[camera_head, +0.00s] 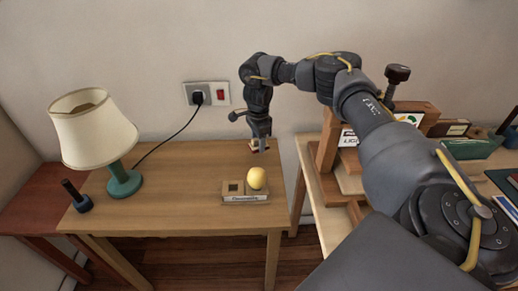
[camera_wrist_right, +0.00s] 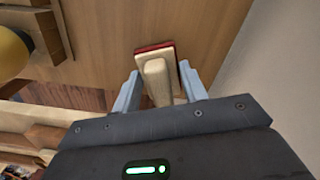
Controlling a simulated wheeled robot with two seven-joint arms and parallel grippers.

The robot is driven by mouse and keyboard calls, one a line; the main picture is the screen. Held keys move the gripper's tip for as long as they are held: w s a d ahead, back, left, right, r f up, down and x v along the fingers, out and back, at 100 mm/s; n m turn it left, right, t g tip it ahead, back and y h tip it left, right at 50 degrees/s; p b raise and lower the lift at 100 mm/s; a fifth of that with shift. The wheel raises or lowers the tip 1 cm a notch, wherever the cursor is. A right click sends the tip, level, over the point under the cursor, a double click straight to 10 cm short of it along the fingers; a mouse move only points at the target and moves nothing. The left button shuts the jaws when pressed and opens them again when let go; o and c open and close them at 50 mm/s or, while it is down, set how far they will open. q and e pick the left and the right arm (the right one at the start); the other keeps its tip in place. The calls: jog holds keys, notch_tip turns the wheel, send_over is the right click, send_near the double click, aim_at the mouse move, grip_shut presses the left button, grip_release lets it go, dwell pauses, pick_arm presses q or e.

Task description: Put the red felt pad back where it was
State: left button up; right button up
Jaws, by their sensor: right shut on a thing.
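The red felt pad (camera_wrist_right: 153,47) shows as a thin red edge on a pale wooden block with a pale grip, in the right wrist view. My right gripper (camera_wrist_right: 160,72) has one finger on each side of the grip and is shut on it. In the head view my right gripper (camera_head: 259,146) points down over the back right of the wooden table (camera_head: 185,168), with the small block at its fingertips. I cannot tell whether the pad touches the table. My left gripper is not in view.
A small wooden holder (camera_head: 233,198) with a square recess and a yellow ball (camera_head: 256,178) stands in front of the gripper. A lamp (camera_head: 123,180) and a dark upright handle (camera_head: 76,195) are at left. A second table (camera_head: 327,205) carries wooden racks at right.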

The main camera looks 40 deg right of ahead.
jog(key=shift+d+f, duration=0.15)
jog(key=shift+f, duration=0.05)
notch_tip(320, 180, down, 3)
jog(key=shift+w+d+f, duration=0.1)
jog(key=shift+d, duration=0.05)
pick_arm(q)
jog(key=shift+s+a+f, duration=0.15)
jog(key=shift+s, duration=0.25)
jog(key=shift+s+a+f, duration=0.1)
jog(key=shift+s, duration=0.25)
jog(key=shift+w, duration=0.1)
pick_arm(e)
jog(key=shift+f, duration=0.1)
jog(key=o, duration=0.6)
jog(key=shift+f, duration=0.1)
jog(key=shift+c, duration=0.2)
jog(key=o, duration=0.4)
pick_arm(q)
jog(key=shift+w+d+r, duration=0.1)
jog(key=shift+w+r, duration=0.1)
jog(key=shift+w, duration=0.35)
